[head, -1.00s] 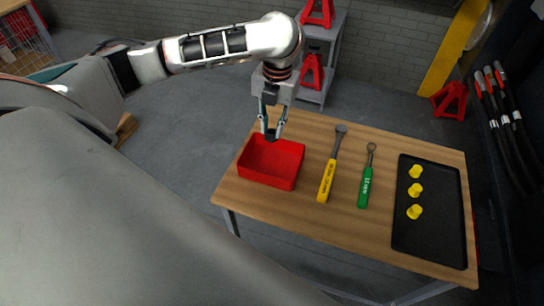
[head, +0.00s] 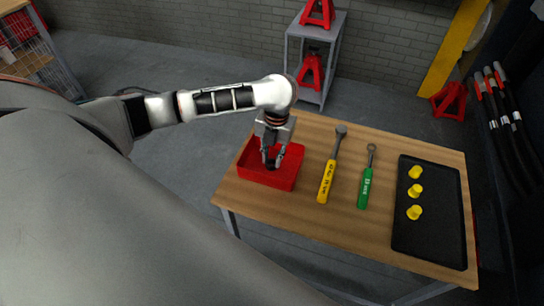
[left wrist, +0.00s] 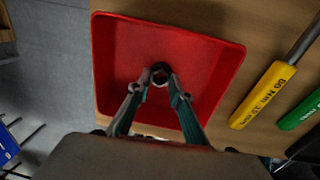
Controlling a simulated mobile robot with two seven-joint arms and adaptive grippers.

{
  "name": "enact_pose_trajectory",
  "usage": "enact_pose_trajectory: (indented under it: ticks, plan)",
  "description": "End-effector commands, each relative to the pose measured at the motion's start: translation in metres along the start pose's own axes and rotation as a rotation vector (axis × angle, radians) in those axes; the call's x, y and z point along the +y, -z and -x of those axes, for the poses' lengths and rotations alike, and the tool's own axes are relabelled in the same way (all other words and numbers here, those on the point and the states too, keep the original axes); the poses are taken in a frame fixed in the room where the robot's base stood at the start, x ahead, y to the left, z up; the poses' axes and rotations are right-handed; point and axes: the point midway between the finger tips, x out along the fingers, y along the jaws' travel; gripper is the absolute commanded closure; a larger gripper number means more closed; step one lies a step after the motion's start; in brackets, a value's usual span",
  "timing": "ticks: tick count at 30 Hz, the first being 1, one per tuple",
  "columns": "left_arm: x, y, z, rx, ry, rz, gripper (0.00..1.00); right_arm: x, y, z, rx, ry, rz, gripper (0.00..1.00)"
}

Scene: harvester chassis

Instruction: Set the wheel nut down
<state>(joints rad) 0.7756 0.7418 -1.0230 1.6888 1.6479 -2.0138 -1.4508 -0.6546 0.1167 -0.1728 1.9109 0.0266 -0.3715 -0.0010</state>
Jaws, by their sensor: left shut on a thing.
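My left gripper (head: 272,161) is down inside the red bin (head: 285,183) at the left end of the wooden table. In the left wrist view its two fingertips (left wrist: 160,84) are shut on a dark wheel nut (left wrist: 160,69), with the red floor of the bin (left wrist: 115,65) around it. I cannot tell whether the nut touches the floor. My right gripper is not in view.
On the wooden table (head: 300,215), a yellow-handled wrench (head: 327,180) and a green-handled wrench (head: 365,185) lie right of the bin. A black tray (head: 430,240) with yellow pieces (head: 415,190) is at the right. A grey stand with red jacks (head: 312,70) is behind.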

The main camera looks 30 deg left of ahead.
Motion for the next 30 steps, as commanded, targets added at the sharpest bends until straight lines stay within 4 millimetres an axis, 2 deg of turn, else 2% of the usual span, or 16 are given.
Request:
enact_pose_trajectory:
  ticks: [7,8,9,10,22,26,30]
  plan:
    - [0.000,0.000,-0.002,0.000,0.000,0.001,1.00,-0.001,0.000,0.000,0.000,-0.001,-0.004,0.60]
    - [0.000,0.000,-0.003,0.000,0.000,0.001,0.77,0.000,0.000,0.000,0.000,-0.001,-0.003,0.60]
    - [0.000,0.000,-0.002,-0.001,0.000,0.001,0.67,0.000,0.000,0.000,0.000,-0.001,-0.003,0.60]
    - [0.000,0.000,-0.002,0.000,0.000,0.001,0.63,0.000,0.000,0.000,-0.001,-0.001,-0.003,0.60]
    - [0.000,0.000,0.002,-0.001,0.001,0.000,0.63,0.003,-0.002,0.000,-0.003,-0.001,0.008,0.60]
    - [0.000,-0.002,0.017,-0.004,0.001,0.001,0.63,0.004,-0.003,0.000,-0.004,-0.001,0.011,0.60]
    - [0.000,-0.003,0.046,-0.007,0.000,0.000,0.63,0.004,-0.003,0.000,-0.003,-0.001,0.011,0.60]
